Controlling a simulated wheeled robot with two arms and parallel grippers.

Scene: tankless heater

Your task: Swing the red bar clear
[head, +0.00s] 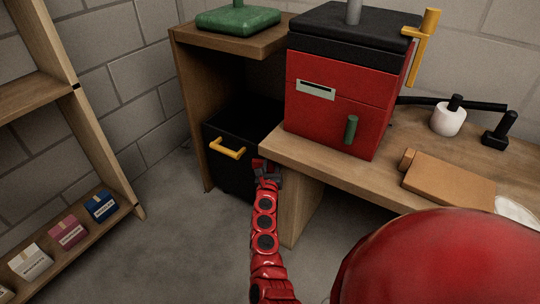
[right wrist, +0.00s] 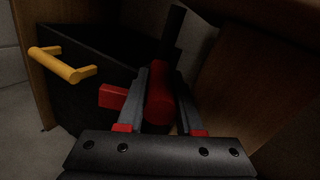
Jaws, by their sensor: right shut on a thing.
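The red bar shows in the right wrist view (right wrist: 159,98) as a red cylinder between my right gripper's fingers, with a red piece sticking out to the left and a dark rod rising behind it. My right gripper (head: 266,172) is shut on it, beside the front of a black box (head: 238,175), under the table's left edge. The gripper also shows in the right wrist view (right wrist: 158,110). In the head view the bar is mostly hidden by the gripper. My left gripper is not in view.
The black box has a yellow handle (head: 227,148), left of the gripper. A wooden table (head: 310,165) carries a red heater box (head: 335,105) with a black top. A wooden shelf (head: 85,235) with small boxes stands at left. The floor between is clear.

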